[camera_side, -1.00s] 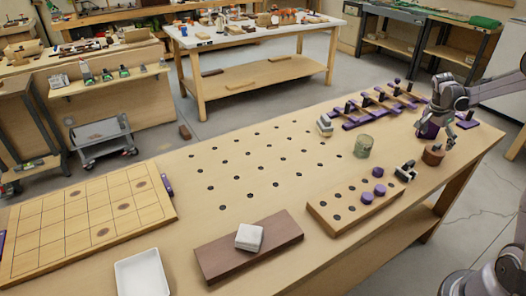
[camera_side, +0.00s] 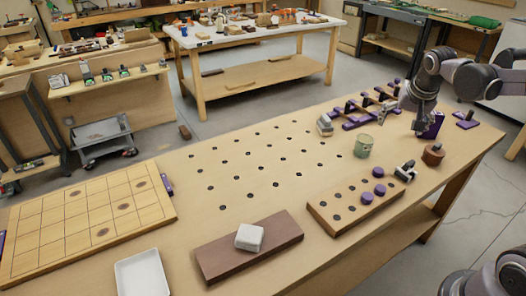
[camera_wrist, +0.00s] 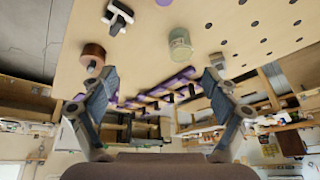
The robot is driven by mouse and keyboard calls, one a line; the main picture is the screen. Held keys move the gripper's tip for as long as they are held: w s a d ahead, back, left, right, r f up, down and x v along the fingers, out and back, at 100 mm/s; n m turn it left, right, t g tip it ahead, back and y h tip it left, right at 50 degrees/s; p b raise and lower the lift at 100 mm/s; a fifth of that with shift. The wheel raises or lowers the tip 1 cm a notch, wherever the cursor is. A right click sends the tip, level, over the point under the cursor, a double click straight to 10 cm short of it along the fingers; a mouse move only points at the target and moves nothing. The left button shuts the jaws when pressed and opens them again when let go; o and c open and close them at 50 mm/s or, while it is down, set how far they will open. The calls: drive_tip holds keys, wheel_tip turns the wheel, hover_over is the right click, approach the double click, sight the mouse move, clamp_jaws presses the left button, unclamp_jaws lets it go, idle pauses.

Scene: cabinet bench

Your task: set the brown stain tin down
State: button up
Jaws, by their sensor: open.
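The brown stain tin (camera_side: 433,154) stands on the bench near its right end, apart from my gripper. It also shows in the wrist view (camera_wrist: 93,57), at upper left, beyond the left finger. My gripper (camera_side: 400,122) is in the air above the bench, up and to the left of the tin in the side view. In the wrist view its two fingers (camera_wrist: 160,85) are wide apart with nothing held between them.
A pale green jar (camera_side: 363,146) stands left of the tin. A black-and-white clamp-like piece (camera_side: 405,171) lies close by. A peg-hole board with purple discs (camera_side: 334,207) is in front. Purple racks (camera_side: 372,110) stand behind. Bare bench lies around the jar.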

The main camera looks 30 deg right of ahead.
drive_tip(key=s+a+f+n+t+y, duration=0.1)
drive_tip(key=s+a+n, duration=0.3)
drive_tip(key=a, duration=0.5)
drive_tip(key=s+a+f+n+t+y, duration=0.1)
drive_tip(key=s+a+n, duration=0.3)
drive_tip(key=a, duration=0.5)
drive_tip(key=shift+s+a+n+t+y, duration=0.2)
drive_tip(key=shift+s+n+t+y, duration=0.1)
drive_tip(key=shift+n+t+y, duration=0.6)
